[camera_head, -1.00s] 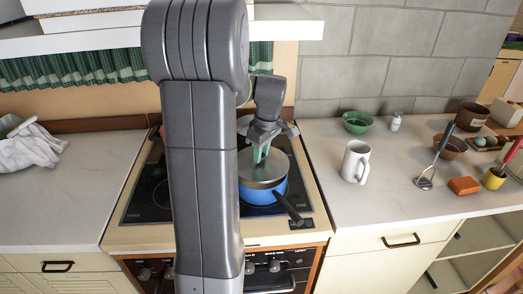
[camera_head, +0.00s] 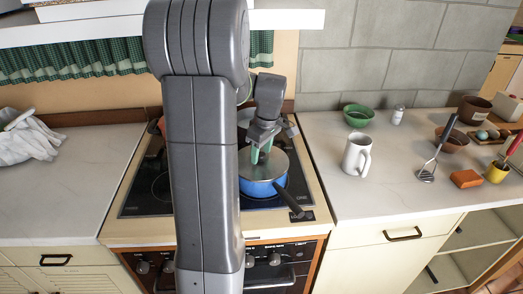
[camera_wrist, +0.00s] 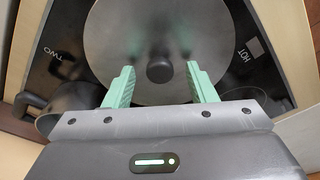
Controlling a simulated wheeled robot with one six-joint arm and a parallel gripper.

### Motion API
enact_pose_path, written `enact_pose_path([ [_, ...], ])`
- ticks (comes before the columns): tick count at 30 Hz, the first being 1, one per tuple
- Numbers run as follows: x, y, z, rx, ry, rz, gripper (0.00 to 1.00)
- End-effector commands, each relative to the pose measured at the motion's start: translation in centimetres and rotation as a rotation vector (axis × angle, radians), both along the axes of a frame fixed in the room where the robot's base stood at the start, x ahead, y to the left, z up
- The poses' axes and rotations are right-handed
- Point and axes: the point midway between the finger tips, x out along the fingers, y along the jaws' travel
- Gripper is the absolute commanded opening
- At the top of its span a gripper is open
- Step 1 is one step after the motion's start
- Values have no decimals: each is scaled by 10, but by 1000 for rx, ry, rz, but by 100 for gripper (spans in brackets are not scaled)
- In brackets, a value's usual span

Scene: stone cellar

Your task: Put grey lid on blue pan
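The grey lid (camera_head: 275,164) is a round metal disc lying over the top of the blue pan (camera_head: 264,189) on the stove. The pan's dark handle points to the front right. In the wrist view the lid (camera_wrist: 120,50) looks level, with its dark round knob (camera_wrist: 160,70) in the middle; the pan is hidden there. My gripper (camera_head: 261,154) is over the lid. In the wrist view its green fingers (camera_wrist: 160,80) are apart, one to each side of the knob with a gap, holding nothing. I cannot tell whether the fingertips touch the lid.
The black stove top (camera_head: 150,190) holds other cookware, partly hidden behind my arm. A white cloth (camera_head: 27,142) lies on the left counter.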

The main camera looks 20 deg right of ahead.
Motion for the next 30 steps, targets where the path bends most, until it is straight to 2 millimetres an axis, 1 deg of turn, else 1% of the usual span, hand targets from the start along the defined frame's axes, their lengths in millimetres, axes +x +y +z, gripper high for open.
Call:
enact_pose_path([
  [4, 0, 0, 2, -1, -1, 0, 51],
  [8, -1, -2, 15, -1, -3, 0, 51],
  [11, -4, -4, 35, -2, -5, -1, 51],
  [18, -11, -8, 90, -2, -5, -1, 51],
  [21, -13, -10, 109, -2, -4, -1, 51],
  [25, -15, -11, 126, -1, -2, 0, 51],
  [30, -17, -12, 136, 0, 0, 0, 51],
])
